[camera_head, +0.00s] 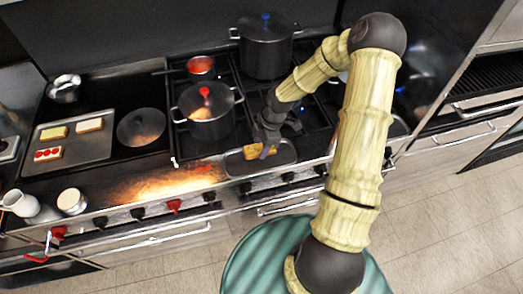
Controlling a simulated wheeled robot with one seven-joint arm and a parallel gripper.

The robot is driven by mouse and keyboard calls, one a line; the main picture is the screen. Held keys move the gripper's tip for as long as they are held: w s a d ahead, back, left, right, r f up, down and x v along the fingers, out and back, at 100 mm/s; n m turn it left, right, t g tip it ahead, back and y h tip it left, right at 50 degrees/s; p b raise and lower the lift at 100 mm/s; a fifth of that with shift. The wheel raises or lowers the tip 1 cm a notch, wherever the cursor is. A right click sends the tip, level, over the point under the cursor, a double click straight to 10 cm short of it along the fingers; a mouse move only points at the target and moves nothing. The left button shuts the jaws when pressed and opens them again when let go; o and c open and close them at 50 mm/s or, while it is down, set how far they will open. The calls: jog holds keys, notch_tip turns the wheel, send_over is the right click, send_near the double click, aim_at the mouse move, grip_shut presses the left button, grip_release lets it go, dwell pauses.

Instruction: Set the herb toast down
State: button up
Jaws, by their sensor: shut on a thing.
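My gripper (267,147) points down at the front of the stove and is shut on the herb toast (252,153), a golden-brown slice. The toast is at a small dark tray (284,153) with a pale rim, on the stove's front edge. I cannot tell whether the toast touches the tray. My gripper hides part of the toast.
Left of the burners, a metal tray (100,152) holds several toast slices beside a round dark plate (141,127). Pots stand near my arm: a dark pot with a red-knobbed lid (207,120), a tall pot (266,52) and a red-filled saucepan (201,68). White cups (71,200) stand front left.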

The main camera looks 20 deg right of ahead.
jog(key=shift+f+p, duration=0.35)
jog(key=shift+f, duration=1.5)
jog(key=shift+f, duration=0.15)
jog(key=o, duration=0.7)
jog(key=shift+o, duration=0.4)
jog(key=shift+w, duration=0.15)
jog(key=shift+d+r, duration=0.2)
jog(key=shift+r, duration=0.05)
jog(key=b+v, duration=0.1)
jog(key=v, duration=1)
jog(key=shift+r, duration=0.4)
jog(key=shift+a, duration=0.1)
